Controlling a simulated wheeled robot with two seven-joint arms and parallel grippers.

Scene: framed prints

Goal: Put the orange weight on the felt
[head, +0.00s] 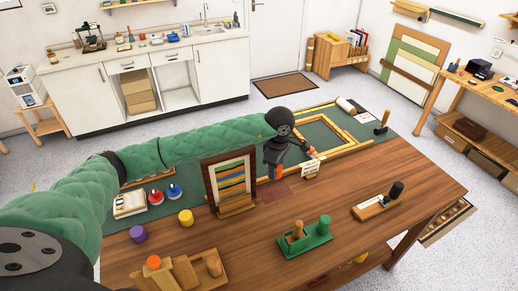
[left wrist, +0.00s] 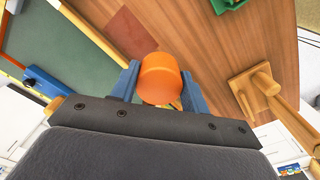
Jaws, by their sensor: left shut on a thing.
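My left gripper (head: 274,174) is near the back middle of the wooden table, pointing down. In the left wrist view its blue fingers (left wrist: 159,82) are shut on the orange weight (left wrist: 160,78), a smooth orange cylinder; a little of its orange (head: 275,169) shows between the fingers in the head view. A flat red-brown patch (head: 274,191), which looks like felt, lies just below the gripper; it also shows in the left wrist view (left wrist: 126,35). I cannot tell how far the weight is above the table. My right gripper is not in view.
A striped framed board (head: 229,180) stands close left of the gripper. A green mat (head: 312,133) with a wooden frame lies behind. Purple (head: 137,233) and yellow (head: 186,217) weights stand left.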

